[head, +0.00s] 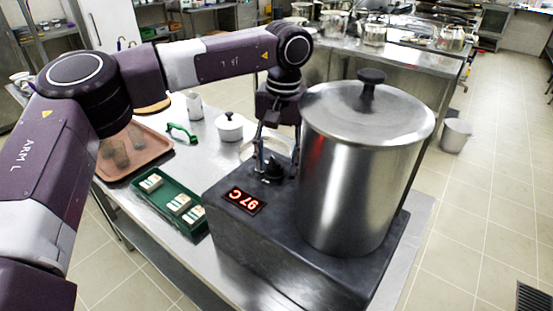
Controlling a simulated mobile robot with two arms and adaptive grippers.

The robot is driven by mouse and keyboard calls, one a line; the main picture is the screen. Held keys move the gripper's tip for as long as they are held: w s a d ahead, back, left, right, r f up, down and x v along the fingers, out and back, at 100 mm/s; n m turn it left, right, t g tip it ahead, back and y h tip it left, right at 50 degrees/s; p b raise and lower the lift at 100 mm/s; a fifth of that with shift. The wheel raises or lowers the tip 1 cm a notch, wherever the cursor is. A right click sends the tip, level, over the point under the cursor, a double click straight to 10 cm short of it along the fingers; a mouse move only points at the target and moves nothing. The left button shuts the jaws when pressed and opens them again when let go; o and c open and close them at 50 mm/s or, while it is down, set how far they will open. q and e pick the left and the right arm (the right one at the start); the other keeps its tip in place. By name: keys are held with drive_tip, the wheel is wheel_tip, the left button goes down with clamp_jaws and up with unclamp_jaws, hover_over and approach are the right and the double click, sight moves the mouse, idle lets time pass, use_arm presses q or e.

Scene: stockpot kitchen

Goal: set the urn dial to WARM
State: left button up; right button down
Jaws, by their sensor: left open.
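The urn (365,185) is a large steel pot with a lid and black knob, standing on a dark base (265,250). A black dial (273,169) sits on top of the base, left of the pot. I cannot tell whether the fingers touch the dial. The dial's markings are too small to read. My right gripper is not in view.
A green tray (158,205) with several small packs and a brown tray (107,168) lie left of the base. A white lidded pot (229,127), a green-handled item (182,132) and a pitcher (195,106) stand behind.

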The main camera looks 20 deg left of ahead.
use_arm(q)
drive_tip(key=c, duration=1.2)
drive_tip(key=shift+o, duration=0.2)
drive_tip(key=shift+n, duration=0.4)
drive_tip(key=n+p, duration=0.1)
drive_tip(key=n, duration=0.4)
drive_tip(key=shift+w+a+n, duration=0.1)
drive_tip(key=shift+n, duration=0.2)
drive_tip(key=n, duration=0.5)
drive_tip(key=shift+g, duration=0.4)
drive_tip(key=shift+n, duration=0.4)
drive_tip(key=shift+r, duration=0.1)
drive_tip(key=o, duration=1.2)
drive_tip(key=shift+c, duration=0.2)
